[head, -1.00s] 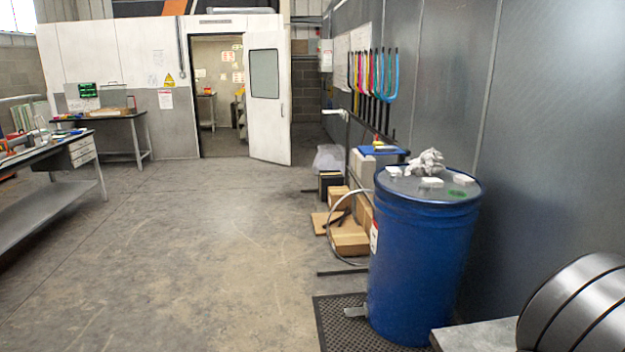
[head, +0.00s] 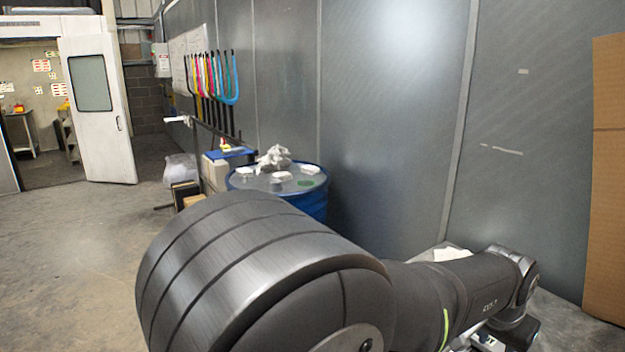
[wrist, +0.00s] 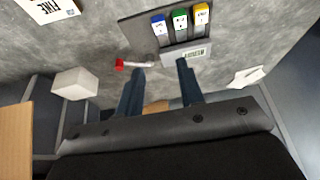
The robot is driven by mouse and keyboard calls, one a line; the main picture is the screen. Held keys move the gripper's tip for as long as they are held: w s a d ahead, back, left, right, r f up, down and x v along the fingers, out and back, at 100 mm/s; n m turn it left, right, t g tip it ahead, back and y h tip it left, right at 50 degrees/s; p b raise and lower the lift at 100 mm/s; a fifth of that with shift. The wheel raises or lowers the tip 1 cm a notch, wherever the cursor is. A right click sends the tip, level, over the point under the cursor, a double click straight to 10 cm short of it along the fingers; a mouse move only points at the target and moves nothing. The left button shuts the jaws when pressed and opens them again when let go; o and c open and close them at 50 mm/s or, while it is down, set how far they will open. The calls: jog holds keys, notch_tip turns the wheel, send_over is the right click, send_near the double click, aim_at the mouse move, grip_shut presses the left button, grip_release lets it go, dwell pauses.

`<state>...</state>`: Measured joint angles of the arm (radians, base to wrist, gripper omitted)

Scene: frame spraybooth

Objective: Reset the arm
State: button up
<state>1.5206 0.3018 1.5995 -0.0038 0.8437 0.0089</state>
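My gripper (wrist: 160,68) shows in the wrist view with its two dark fingers spread apart. The gap between the fingertips is empty. A tan object (wrist: 156,106) shows between the finger bases, and I cannot tell what it is. Beyond the fingertips is a grey surface. In the head view my arm fills the lower middle and reaches right. Its gripper cannot be made out clearly there.
In the wrist view, blue (wrist: 159,25), green (wrist: 180,20) and yellow (wrist: 201,14) items stand in a dark holder, near a red-tipped white object (wrist: 135,64) and a white block (wrist: 75,83). A blue drum (head: 312,207) and cardboard (head: 606,180) flank my arm.

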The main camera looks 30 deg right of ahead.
jog(key=x, duration=1.7)
jog(key=shift+f, duration=0.3)
jog(key=d, duration=0.4)
jog(key=shift+f, duration=0.1)
jog(key=v, duration=1.8)
jog(key=w+d+g+y, duration=0.1)
jog(key=w+d+g, duration=0.1)
jog(key=w+d, duration=0.4)
jog(key=shift+w+d+r+n+y, duration=0.3)
jog(key=shift+w+r, duration=0.15)
jog(key=shift+w, duration=0.3)
jog(key=shift+o, duration=0.3)
